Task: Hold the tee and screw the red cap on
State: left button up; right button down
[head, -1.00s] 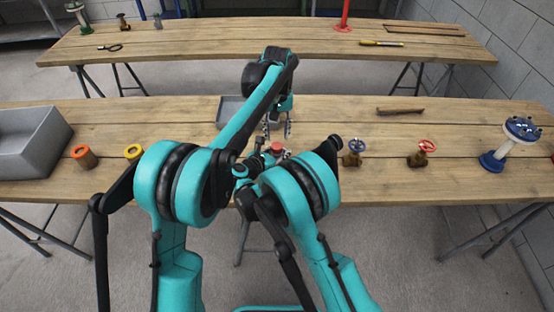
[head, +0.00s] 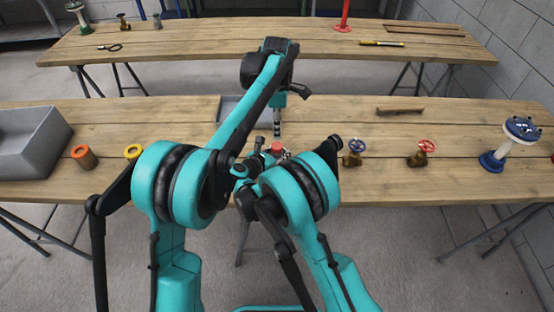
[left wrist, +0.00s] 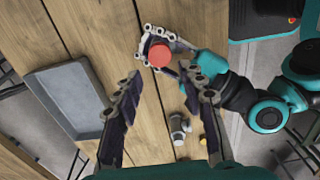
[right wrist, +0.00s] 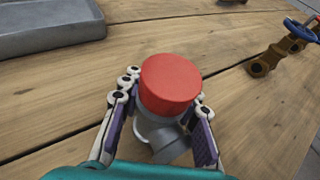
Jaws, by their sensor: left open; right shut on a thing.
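The grey tee (right wrist: 165,140) is between the fingers of my right gripper (right wrist: 155,115), which is shut on it above the near bench. The red cap (right wrist: 172,83) sits upright on top of the tee; how far it is threaded I cannot tell. The cap also shows in the head view (head: 277,147) and in the left wrist view (left wrist: 160,53), with the right gripper's fingers beside it. My left gripper (head: 277,133) is open and empty above the cap, fingers pointing down. In the left wrist view the cap lies beyond the open fingertips (left wrist: 160,85).
A shallow grey tray (left wrist: 65,95) lies left of the cap. A small grey fitting (left wrist: 178,128) stands close by. Blue-wheeled (head: 353,151) and red-wheeled (head: 423,152) valves stand to the right. Orange (head: 83,156) and yellow (head: 133,152) ringed pieces and a grey bin (head: 35,140) are left.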

aim_at(277, 145)
pick_arm(q)
jog(key=shift+f, duration=0.1)
jog(key=shift+f, duration=3.9)
